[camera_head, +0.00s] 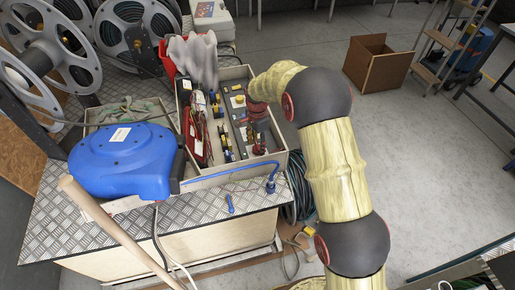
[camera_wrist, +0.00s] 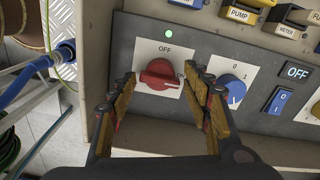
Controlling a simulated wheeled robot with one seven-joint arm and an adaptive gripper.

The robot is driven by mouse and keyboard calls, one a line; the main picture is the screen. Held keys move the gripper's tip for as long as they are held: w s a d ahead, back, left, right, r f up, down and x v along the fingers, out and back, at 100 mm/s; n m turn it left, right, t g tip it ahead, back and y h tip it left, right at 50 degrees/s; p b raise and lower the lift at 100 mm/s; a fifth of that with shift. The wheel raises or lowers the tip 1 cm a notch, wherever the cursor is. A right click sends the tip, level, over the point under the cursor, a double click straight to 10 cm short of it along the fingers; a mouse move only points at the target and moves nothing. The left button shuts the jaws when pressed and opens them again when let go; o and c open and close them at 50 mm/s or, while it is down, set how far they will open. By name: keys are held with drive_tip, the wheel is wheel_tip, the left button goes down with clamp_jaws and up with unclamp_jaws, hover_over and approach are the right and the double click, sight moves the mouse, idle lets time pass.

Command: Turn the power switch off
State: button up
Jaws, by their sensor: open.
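A red rotary knob (camera_wrist: 160,74) sits on a white plate on a dark grey panel (camera_wrist: 270,65) in the wrist view. Its grip bar lies about level, and the word OFF is printed above it. A second mark at its right is mostly covered by a finger. A green light (camera_wrist: 168,33) glows above the plate. My gripper (camera_wrist: 163,90) is open, one finger on each side of the knob; I cannot tell whether they touch it. In the head view my gripper (camera_head: 258,112) is over the right part of an open wooden box.
Right of the red knob are a blue knob (camera_wrist: 231,88) marked 0 and 1 and a blue rocker switch (camera_wrist: 279,101) with an OFF sign (camera_wrist: 297,72). PUMP and METER labels are above. A blue hose reel (camera_head: 122,158) stands left of the box (camera_head: 235,172).

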drive_tip(key=shift+f, duration=0.9)
drive_tip(key=shift+c, duration=0.2)
drive_tip(key=shift+r, duration=0.1)
drive_tip(key=c, duration=0.9)
